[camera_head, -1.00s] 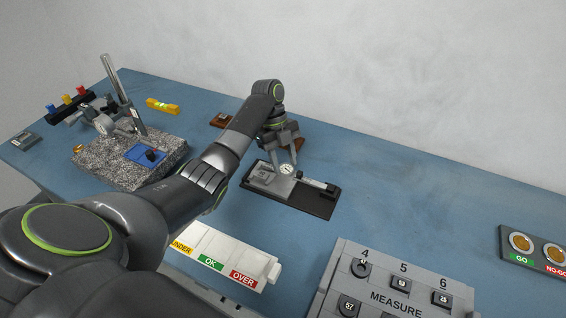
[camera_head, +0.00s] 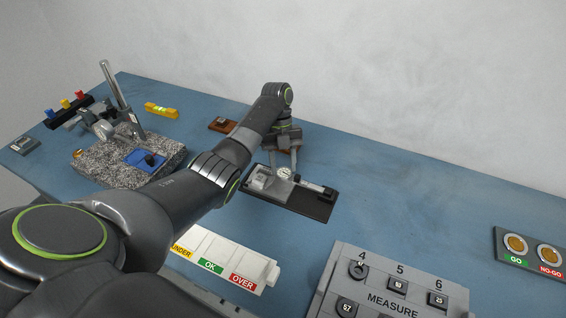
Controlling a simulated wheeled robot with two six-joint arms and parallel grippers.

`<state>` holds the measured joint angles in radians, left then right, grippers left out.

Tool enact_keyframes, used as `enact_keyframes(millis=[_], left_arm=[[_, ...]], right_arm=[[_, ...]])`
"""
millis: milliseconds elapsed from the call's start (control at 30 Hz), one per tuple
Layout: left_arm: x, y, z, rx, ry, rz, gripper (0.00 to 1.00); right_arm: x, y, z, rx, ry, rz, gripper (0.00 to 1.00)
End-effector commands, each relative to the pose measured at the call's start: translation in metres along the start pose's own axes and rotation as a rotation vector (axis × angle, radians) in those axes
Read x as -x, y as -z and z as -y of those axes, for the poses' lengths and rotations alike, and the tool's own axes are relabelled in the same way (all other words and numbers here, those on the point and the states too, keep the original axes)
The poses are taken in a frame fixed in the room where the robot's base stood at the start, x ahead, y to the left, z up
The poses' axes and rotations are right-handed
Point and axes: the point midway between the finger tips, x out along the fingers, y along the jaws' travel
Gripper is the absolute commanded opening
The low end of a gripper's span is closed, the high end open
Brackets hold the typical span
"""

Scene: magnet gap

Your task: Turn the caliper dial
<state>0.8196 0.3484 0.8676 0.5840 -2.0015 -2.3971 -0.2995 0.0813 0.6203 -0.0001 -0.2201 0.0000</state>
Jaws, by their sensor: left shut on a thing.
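The caliper (camera_head: 305,186) lies on a black base (camera_head: 300,205) near the middle of the blue table. Its round white dial (camera_head: 283,173) faces up. My left gripper (camera_head: 284,171) reaches down over the caliper from behind, with its fingertips at the dial. It is shut on the dial, though the fingers partly cover the contact. The caliper's left end, a grey block (camera_head: 261,177), shows to the left of the fingers. My right gripper is not in view.
A granite block (camera_head: 120,165) with a stand and blue pad is at left. An UNDER/OK/OVER tray (camera_head: 225,248) and a MEASURE panel (camera_head: 390,285) are in front. A GO/NO-GO panel (camera_head: 530,250) is at far right. The table right of the caliper is clear.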

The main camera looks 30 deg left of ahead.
Motion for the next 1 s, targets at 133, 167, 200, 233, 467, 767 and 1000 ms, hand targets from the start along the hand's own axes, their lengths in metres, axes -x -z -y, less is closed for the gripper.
enact_keyframes(millis=[133, 167, 200, 233, 467, 767, 1000], left_arm=[[0.000, 0.000, 0.000, 0.000, 0.001, 0.000, 0.18], [0.000, 0.000, 0.000, 0.000, 0.001, 0.000, 0.42], [0.000, 0.000, 0.000, 0.000, 0.001, 0.000, 0.47], [0.000, 0.000, 0.000, 0.000, 0.001, 0.000, 0.51], [0.000, 0.000, 0.000, 0.001, 0.001, 0.000, 0.63], [0.017, 0.001, 0.000, 0.002, 0.001, 0.001, 0.63], [0.073, 0.002, 0.000, 0.003, 0.001, 0.001, 0.63]], right_arm=[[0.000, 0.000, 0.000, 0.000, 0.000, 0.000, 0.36], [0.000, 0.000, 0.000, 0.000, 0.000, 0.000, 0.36], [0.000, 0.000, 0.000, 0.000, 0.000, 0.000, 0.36], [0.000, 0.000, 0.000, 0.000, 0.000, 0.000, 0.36], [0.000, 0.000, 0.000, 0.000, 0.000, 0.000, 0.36], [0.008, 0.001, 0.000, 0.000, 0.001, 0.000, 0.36], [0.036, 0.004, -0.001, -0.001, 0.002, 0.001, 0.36]])
